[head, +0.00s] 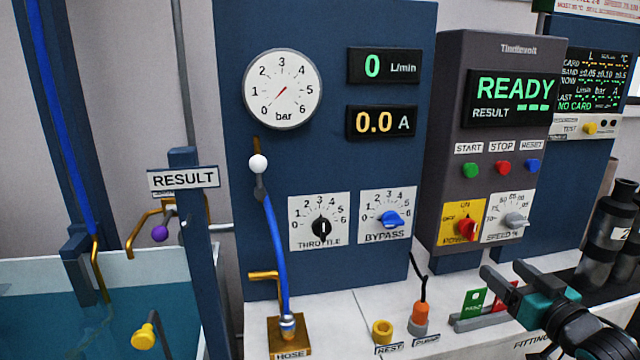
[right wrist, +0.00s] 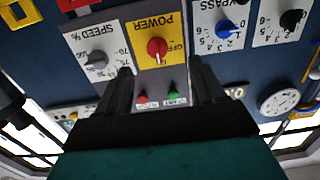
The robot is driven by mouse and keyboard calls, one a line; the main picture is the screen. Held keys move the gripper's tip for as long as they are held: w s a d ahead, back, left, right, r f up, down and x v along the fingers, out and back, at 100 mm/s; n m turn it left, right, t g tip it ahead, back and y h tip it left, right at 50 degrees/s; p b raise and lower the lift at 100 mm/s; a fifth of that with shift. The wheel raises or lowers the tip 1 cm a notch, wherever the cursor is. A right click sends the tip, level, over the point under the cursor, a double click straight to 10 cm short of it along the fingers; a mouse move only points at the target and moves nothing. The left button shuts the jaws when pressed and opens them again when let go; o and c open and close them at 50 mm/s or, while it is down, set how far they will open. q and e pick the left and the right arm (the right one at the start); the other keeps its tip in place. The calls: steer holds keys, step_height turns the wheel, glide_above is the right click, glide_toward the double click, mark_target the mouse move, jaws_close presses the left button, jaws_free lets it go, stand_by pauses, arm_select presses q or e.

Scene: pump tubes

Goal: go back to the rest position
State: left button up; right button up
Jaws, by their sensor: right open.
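My right gripper (head: 503,284) is at the lower right of the head view, in front of the grey control box (head: 447,130). It also shows in the right wrist view (right wrist: 162,70), where its two dark fingers stand apart with nothing held. Beyond the fingers in that view are the red power knob (right wrist: 157,48) on its yellow plate and the grey speed knob (right wrist: 97,61); the gripper appears apart from both. The control box's screen (head: 513,97) is lit and reads READY. My left gripper is out of view.
Green and red cards (head: 474,299) stand in a holder close to the gripper. Dark cylindrical fittings (head: 607,235) stand at the right. The plug on the PUMP spot (head: 419,318) and the blue hose (head: 277,250) are further left. The counter's front middle (head: 350,310) is partly clear.

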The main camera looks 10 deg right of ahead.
steer(key=s+a+f+n+g, duration=0.1)
steer(key=s+a+f+g, duration=0.2)
steer(key=s+a+f, duration=0.7)
steer(key=s+a+f+g, duration=0.3)
steer(key=s+a+f, duration=0.7)
steer(key=f, duration=0.5)
steer(key=shift+s+a+n+g, duration=0.4)
steer(key=shift+a, duration=0.75)
